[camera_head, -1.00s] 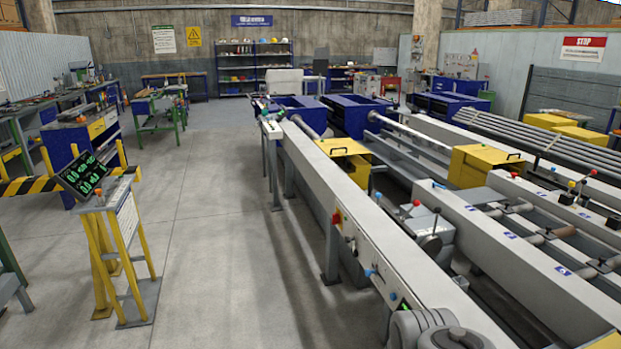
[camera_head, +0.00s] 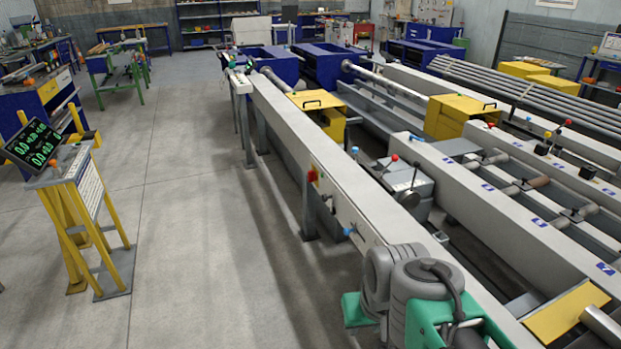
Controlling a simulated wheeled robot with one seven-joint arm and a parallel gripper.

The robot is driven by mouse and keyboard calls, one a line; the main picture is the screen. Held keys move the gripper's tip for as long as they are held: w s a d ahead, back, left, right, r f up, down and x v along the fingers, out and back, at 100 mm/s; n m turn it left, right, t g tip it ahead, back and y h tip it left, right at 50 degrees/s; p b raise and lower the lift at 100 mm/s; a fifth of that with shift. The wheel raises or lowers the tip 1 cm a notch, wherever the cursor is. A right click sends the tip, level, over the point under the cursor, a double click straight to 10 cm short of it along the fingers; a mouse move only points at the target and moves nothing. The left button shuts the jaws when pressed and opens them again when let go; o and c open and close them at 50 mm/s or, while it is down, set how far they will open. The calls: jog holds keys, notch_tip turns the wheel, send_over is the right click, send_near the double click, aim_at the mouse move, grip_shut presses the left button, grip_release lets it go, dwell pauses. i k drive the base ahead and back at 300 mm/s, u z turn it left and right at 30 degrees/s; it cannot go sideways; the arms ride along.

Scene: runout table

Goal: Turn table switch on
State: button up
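The long grey runout table (camera_head: 272,122) runs from the back middle toward the lower right. On its left side face is a red switch on a yellow plate (camera_head: 312,176), which may be the table switch; its setting is too small to read. A small dark control (camera_head: 327,198) and a blue knob (camera_head: 348,231) sit nearer to me on the same face. My arm shows at the bottom right as grey rounded joints and green parts, overlapping the near end of this face. No gripper fingers can be made out.
The floor (camera_head: 190,230) left of the table is clear. A yellow-legged stand (camera_head: 90,215) with a green-digit display (camera_head: 33,143) stands at the left. Yellow boxes (camera_head: 318,105) and a lever unit (camera_head: 405,185) are on or beside the table. Workbenches stand at the back left.

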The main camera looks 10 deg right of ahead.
aim_at(312, 175)
jog(key=u, duration=0.4)
jog(key=i, duration=0.8)
jog(key=u, duration=1)
jog(key=i, duration=1.5)
jog(key=z, duration=0.5)
jog(key=i, duration=1.45)
jog(key=z, duration=0.7)
